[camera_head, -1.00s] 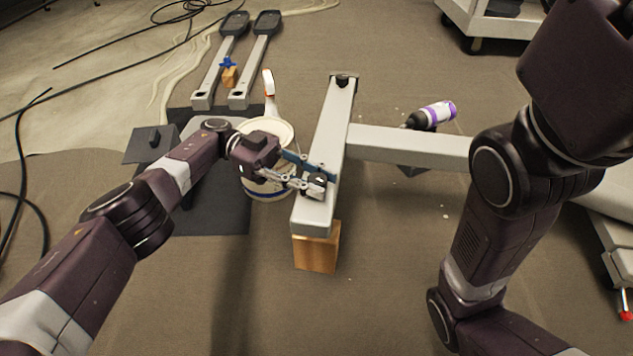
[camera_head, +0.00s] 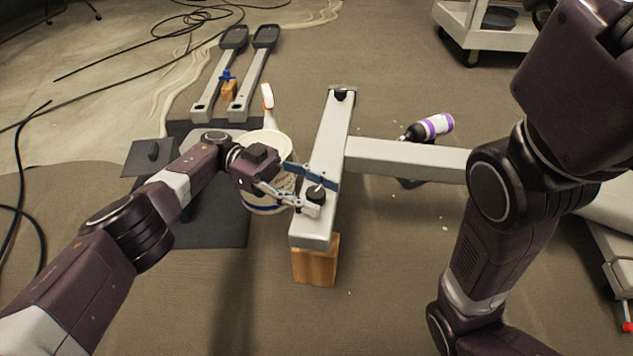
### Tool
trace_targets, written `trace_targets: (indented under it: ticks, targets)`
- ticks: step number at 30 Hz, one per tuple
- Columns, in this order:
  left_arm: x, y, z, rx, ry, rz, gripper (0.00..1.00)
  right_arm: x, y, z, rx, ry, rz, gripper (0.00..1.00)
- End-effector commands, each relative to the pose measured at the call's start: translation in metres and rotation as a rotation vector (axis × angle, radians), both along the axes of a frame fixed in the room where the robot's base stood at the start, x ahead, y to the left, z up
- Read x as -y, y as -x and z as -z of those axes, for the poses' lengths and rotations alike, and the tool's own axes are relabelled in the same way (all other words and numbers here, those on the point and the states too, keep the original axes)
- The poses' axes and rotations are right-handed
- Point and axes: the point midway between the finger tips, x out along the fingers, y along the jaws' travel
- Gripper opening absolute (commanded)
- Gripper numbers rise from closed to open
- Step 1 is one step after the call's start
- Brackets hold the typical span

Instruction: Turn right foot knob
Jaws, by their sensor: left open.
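A light grey foot bar (camera_head: 325,150) lies lengthwise, its near end on a wooden block (camera_head: 316,262). A black knob (camera_head: 316,195) stands on the bar's near end. A second black knob (camera_head: 341,95) is on the far end. My left gripper (camera_head: 321,198) is open at the near knob, one finger on the far side of it and the other on the near side. Whether the fingers touch the knob is unclear. My right arm shows at the right, but its gripper is out of view.
A grey crossbar (camera_head: 410,157) joins the foot bar from the right. A white bucket (camera_head: 268,185) stands under my left wrist. A purple-labelled bottle (camera_head: 432,126) lies behind the crossbar. Two grey pedal-like arms (camera_head: 240,70) lie at the back left. A white cart (camera_head: 495,30) stands back right.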

Motion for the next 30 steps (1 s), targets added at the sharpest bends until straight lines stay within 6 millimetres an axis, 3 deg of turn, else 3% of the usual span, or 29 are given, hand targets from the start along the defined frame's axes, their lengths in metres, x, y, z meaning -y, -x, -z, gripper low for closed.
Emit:
trace_targets:
  ticks: [8,18,23,30]
  targets:
    - [-0.001,0.0,-0.025,0.003,0.003,0.001,0.45,0.0,0.002,0.0,0.004,0.001,0.0,0.45]
    - [0.0,0.0,-0.085,0.003,0.002,0.002,0.45,0.0,0.002,0.0,0.006,0.002,0.0,0.45]
    - [0.001,0.0,-0.097,0.001,0.001,0.001,0.45,0.0,0.002,0.0,0.006,0.002,0.0,0.45]
    - [0.001,0.0,-0.099,0.001,0.001,0.001,0.45,0.0,0.002,0.0,0.006,0.002,0.0,0.45]
